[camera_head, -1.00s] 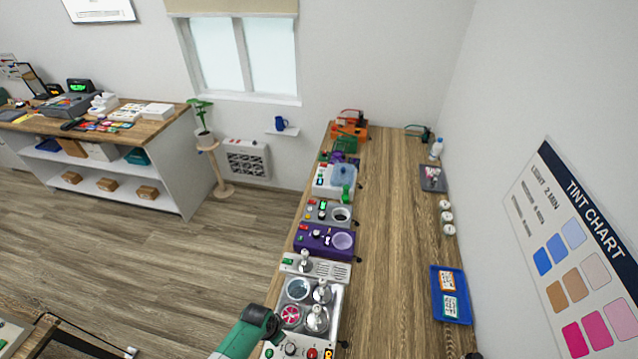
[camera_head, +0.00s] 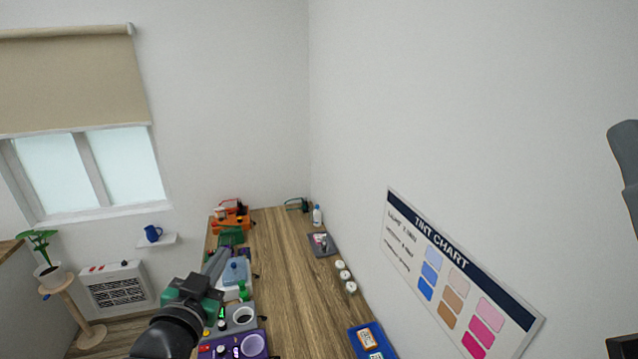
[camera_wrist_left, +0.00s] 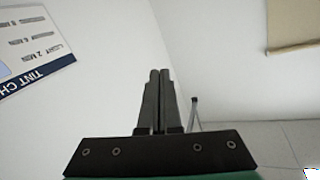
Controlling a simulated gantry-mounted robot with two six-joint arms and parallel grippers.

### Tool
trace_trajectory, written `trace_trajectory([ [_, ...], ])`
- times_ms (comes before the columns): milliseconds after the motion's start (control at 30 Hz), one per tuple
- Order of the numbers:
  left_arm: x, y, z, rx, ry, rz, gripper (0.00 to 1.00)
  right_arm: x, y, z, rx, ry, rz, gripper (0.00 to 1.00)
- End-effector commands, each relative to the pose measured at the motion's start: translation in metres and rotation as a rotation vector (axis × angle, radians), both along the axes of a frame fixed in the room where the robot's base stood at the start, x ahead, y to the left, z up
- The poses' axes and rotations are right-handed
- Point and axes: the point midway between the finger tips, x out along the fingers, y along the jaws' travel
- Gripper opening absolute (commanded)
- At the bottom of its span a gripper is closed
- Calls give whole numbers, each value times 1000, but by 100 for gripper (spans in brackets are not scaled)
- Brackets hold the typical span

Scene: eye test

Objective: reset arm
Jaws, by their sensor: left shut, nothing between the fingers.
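My left gripper (camera_head: 216,262) reaches up from the bottom of the head view, over the row of machines on the wooden bench. In the left wrist view its two dark fingers (camera_wrist_left: 159,78) lie together, shut, with nothing between them. They point toward bare white wall. The gripper hides part of the machines behind it. My right gripper is not seen; grey and black parts show at the right edge of the head view, and I cannot tell surely what they are.
The wooden bench (camera_head: 290,285) bears an orange machine (camera_head: 231,222), a purple machine (camera_head: 235,348), white jars (camera_head: 344,276) and a blue tray (camera_head: 360,344). A tint chart (camera_head: 455,275) hangs on the right wall. A blue mug (camera_head: 153,233) stands on a small shelf.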

Motion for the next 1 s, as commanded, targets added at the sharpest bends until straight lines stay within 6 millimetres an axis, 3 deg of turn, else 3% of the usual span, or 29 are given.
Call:
trace_trajectory([
  [33, -14, -4, 46, -17, -107, -5, 0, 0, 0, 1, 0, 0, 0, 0],
  [167, -69, -10, 148, -77, -370, -22, 0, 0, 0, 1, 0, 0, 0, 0],
  [200, -91, -11, 176, -96, -453, -29, 0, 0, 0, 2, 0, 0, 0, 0],
  [300, -150, -11, 232, -151, -641, -50, 0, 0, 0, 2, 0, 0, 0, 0],
  [400, -202, -7, 265, -202, -788, -71, 0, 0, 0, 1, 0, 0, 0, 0],
  [533, -241, -5, 283, -262, -887, -99, 0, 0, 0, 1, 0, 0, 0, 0],
  [1000, -240, -4, 282, -314, -881, -118, 0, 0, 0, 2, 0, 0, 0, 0],
])
